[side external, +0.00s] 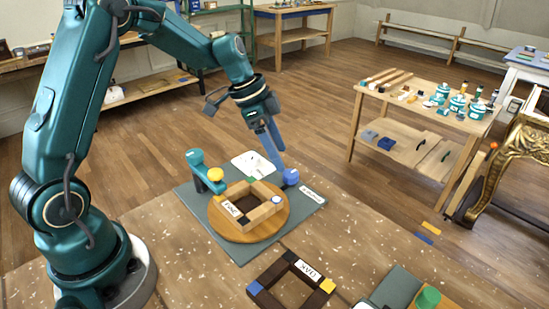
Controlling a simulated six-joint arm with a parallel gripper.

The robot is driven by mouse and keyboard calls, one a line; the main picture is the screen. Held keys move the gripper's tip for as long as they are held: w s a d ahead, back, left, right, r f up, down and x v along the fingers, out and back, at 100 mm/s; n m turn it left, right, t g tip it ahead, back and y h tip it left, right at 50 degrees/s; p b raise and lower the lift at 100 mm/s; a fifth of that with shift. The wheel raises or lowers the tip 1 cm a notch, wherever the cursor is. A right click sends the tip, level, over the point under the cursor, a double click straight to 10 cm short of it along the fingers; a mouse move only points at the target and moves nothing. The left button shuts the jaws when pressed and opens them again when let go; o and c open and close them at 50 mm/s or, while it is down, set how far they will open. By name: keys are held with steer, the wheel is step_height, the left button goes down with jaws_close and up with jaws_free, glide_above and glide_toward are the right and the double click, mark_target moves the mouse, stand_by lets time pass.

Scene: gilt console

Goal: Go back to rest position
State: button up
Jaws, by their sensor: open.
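My gripper (273,148) points down over the back of the grey-green mat (240,249), with its long blue fingers open. No object shows between the fingers. Their tips are near a white sheet (250,160) and a blue knob (290,176); I cannot tell whether they touch either. In front of the gripper, a pale wooden square frame (263,212) with a white label lies on a round wooden board (230,227) on the mat.
A teal fixture with a yellow knob (215,174) stands left of the frame. A dark square frame (265,297) and a green cylinder (428,298) are at the front. A side table (362,92) with pots stands behind right. Open floor lies between.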

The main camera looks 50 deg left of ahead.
steer(key=s+d+r+t+y, duration=0.1)
steer(key=s+d+r, duration=0.25)
steer(key=r, duration=0.25)
steer(key=s+d+r+t, duration=0.2)
steer(key=s+r, duration=0.2)
steer(key=r, duration=0.2)
steer(key=s+a+f+n+y, duration=0.1)
steer(key=s+n, duration=0.3)
steer(key=s, duration=0.2)
steer(key=s+f+n+y, duration=0.1)
steer(key=s+f+n, duration=0.1)
steer(key=s+n, duration=0.3)
steer(key=shift+s+a+f+g, duration=0.3)
steer(key=shift+s+a, duration=0.05)
steer(key=shift+s, duration=0.9)
